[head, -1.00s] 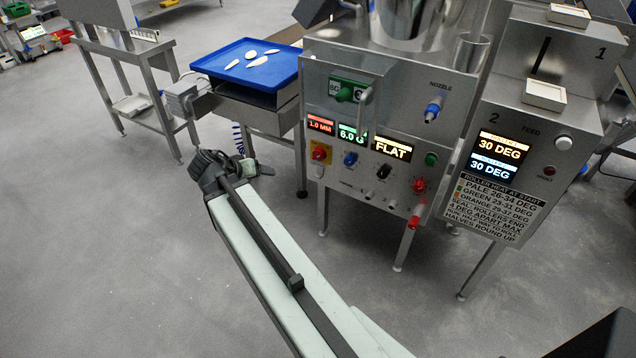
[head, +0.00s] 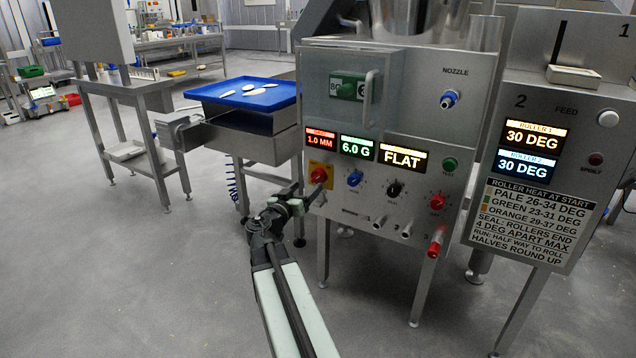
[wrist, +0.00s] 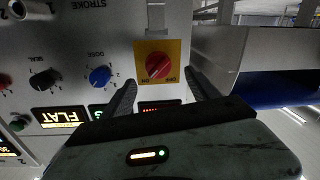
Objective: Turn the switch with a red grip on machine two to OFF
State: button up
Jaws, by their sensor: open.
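The switch with a red grip (head: 319,175) sits on a yellow plate at the lower left of the steel machine front. In the wrist view, which is upside down, the red grip (wrist: 157,65) is near the middle, with ON and OFF lettering below it. The grip looks slanted, but I cannot tell surely which mark it points to. My gripper (head: 304,196) is just in front of and slightly below the switch in the head view. In the wrist view my gripper (wrist: 161,92) is open, its fingers spread to the left and right, apart from the grip and empty.
A blue knob (head: 354,179), a black knob (head: 394,188) and a red knob (head: 437,202) are right of the switch. A panel marked 2 (head: 536,140) stands further right. A blue tray (head: 246,94) with pale pieces is to the left.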

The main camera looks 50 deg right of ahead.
aim_at(315, 179)
jog(key=x, duration=0.6)
jog(key=shift+w+d, duration=0.2)
jog(key=shift+d, duration=0.2)
